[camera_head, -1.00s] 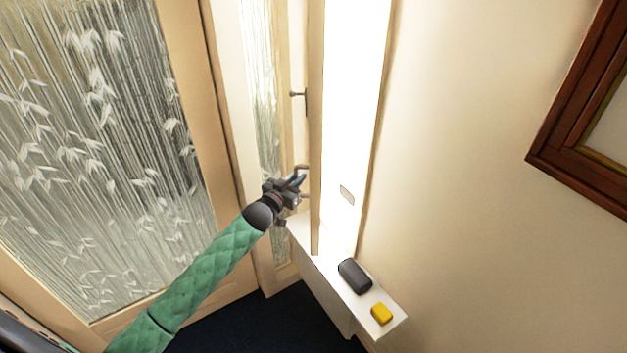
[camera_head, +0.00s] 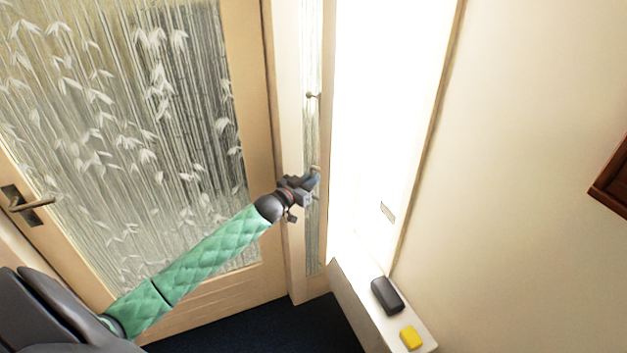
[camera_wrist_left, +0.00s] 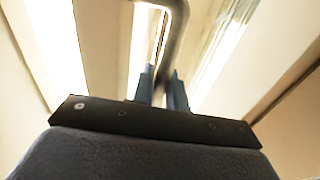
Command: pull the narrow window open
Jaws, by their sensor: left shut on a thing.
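The narrow window (camera_head: 313,245) shows in the head view as a slim strip of patterned glass, seen nearly edge-on, left of a wide bright opening (camera_head: 385,90). A small lever (camera_head: 312,96) sits higher on it. My left gripper (camera_head: 314,180) is at its lower handle (camera_head: 316,168), mostly hidden by the fingers. In the left wrist view, the bent metal handle (camera_wrist_left: 177,35) runs down between the two fingers of my left gripper (camera_wrist_left: 163,85), which is shut on it. My right gripper is in neither view.
A patterned glass door (camera_head: 140,130) with a lever (camera_head: 35,204) fills the left. A white ledge (camera_head: 352,292) below the opening holds a black case (camera_head: 387,295) and a yellow block (camera_head: 411,337). A brown frame (camera_head: 610,185) hangs at the right. Dark floor (camera_head: 265,330) lies below.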

